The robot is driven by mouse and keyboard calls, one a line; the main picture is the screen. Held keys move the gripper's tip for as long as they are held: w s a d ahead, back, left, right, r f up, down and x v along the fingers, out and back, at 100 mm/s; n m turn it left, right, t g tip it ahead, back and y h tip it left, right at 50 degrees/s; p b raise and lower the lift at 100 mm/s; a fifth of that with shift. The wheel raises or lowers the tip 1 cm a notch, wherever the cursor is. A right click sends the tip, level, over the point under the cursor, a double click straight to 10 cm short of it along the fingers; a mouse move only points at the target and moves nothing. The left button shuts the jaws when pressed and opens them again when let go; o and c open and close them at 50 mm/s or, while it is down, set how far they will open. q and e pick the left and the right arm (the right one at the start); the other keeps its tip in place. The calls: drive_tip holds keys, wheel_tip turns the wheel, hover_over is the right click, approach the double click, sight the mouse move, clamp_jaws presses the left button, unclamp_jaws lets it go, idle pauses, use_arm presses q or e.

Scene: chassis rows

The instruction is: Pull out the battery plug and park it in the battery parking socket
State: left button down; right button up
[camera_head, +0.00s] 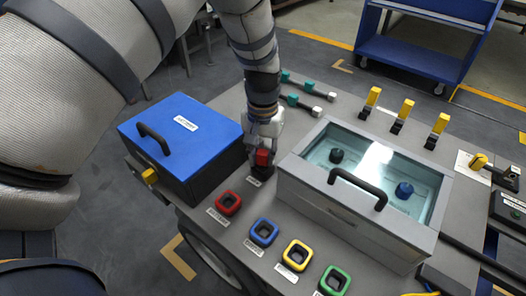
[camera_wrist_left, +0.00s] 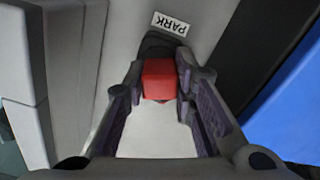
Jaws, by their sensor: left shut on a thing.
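The red battery plug (camera_head: 263,158) is between the fingers of my left gripper (camera_head: 264,146), which is shut on it. In the left wrist view the red plug (camera_wrist_left: 158,80) sits between the two dark finger pads. A black parking socket (camera_head: 262,174) lies right at the plug's lower end, and its black edge shows beyond the plug in the wrist view (camera_wrist_left: 158,46). A white PARK label (camera_wrist_left: 171,23) is beside it. I cannot tell how deep the plug sits in the socket. My right gripper is not in view.
A blue lidded box (camera_head: 188,140) stands close left of the gripper, and a glass-topped grey box (camera_head: 345,220) close right. Red (camera_head: 228,203), blue (camera_head: 264,232), yellow (camera_head: 297,255) and green (camera_head: 334,281) square sockets line the front edge. Yellow-handled levers (camera_head: 402,112) stand behind.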

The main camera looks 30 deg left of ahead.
use_arm(q)
drive_tip(key=shift+f, duration=0.4)
drive_tip(key=c, duration=1.2)
unclamp_jaws()
drive_tip(key=shift+c, duration=0.2)
wheel_tip(320, 180, up, 12)
drive_tip(key=shift+f, duration=0.1)
